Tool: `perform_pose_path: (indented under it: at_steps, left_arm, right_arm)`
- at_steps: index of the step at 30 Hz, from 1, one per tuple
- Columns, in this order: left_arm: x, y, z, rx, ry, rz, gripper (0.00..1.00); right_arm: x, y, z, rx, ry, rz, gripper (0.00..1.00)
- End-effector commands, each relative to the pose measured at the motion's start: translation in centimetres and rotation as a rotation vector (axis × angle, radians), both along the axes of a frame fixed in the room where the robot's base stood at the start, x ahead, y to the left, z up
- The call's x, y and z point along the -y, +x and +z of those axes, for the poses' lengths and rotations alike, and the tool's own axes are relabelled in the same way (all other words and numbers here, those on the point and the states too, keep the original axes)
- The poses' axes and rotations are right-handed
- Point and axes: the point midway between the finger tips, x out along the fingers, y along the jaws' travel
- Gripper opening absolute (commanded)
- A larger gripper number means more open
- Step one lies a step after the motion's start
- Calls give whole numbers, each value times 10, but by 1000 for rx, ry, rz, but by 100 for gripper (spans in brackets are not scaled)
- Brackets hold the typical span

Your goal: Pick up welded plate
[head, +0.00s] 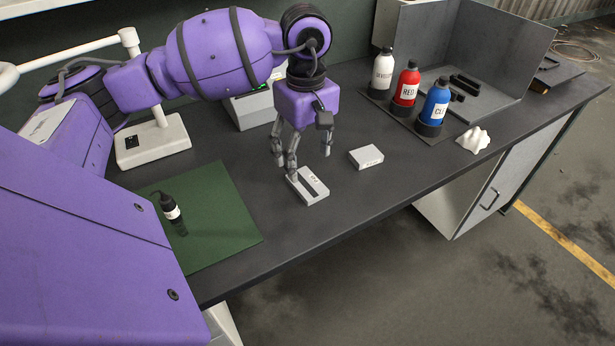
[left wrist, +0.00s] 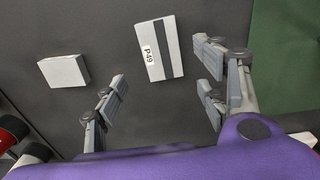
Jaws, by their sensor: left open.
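The fingers also show in the left wrist view (left wrist: 163,90), apart from each other. The exact height above the plate is hard to tell. My right gripper is not in view.
A plain light grey block (head: 366,158) lies right of the plate. White, red (head: 405,87) and blue (head: 434,105) bottles stand in a holder at the back right, near a crumpled white cloth (head: 473,140).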

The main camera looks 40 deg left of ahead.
Motion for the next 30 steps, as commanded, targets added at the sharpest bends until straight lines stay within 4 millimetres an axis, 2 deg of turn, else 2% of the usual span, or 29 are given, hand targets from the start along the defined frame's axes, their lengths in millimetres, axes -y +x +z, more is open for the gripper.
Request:
perform_pose_path:
  at_steps: [5, 12, 21, 30]
  left_arm:
    - [4, -4, -21, -3, -3, -1, 66]
    - [7, -6, -54, -1, -2, 1, 66]
    - [7, -6, -59, 1, -3, 1, 66]
    - [7, -6, -59, 1, -3, 1, 26]
  right_arm:
    - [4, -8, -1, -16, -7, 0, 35]
    - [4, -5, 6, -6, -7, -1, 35]
    - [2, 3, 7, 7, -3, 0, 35]
    - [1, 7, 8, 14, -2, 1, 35]
